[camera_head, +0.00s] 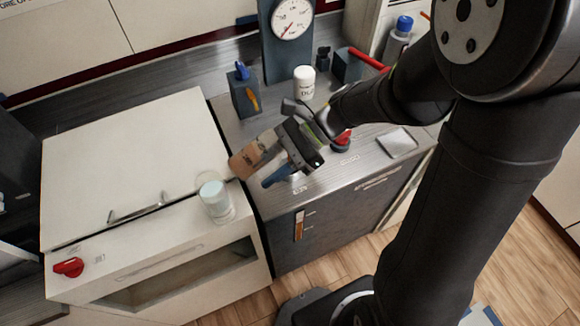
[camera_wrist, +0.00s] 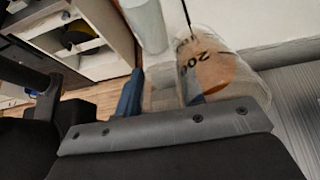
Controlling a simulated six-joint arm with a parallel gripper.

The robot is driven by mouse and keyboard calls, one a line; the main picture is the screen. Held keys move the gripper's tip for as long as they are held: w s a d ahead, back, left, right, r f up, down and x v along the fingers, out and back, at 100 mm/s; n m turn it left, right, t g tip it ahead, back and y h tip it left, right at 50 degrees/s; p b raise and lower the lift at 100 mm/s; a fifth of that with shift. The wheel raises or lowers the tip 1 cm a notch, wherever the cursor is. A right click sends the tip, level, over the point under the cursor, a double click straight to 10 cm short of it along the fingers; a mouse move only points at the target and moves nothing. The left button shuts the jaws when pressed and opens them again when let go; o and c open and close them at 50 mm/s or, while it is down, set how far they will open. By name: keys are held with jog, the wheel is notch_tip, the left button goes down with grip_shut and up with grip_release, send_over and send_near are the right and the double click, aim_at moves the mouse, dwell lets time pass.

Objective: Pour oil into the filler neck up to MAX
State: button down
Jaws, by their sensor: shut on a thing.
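My gripper (camera_head: 275,168) has blue fingers shut on a clear beaker (camera_head: 256,157) with orange-brown oil inside. The beaker is tilted to the left, above the counter near its join with the white machine. In the wrist view the beaker (camera_wrist: 215,68) shows a "200" mark and the oil behind it. An upright gauge (camera_head: 299,226) on the dark cabinet front shows orange in it; its marks are too small to read. I cannot make out the filler neck for certain. A clear cylinder with a pale blue-white inside (camera_head: 215,200) stands just left of the beaker.
A white bottle (camera_head: 304,82), a dark block with tools (camera_head: 244,94) and a dial (camera_head: 292,18) stand behind my gripper. A red knob (camera_head: 341,139) is to its right. A white machine top (camera_head: 130,160) lies left, mostly clear, with a metal handle (camera_head: 138,210).

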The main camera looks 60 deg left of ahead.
jog(key=shift+r, duration=0.1)
dwell(0.6)
jog(key=shift+f+g, duration=0.2)
jog(key=shift+g, duration=0.5)
dwell(0.9)
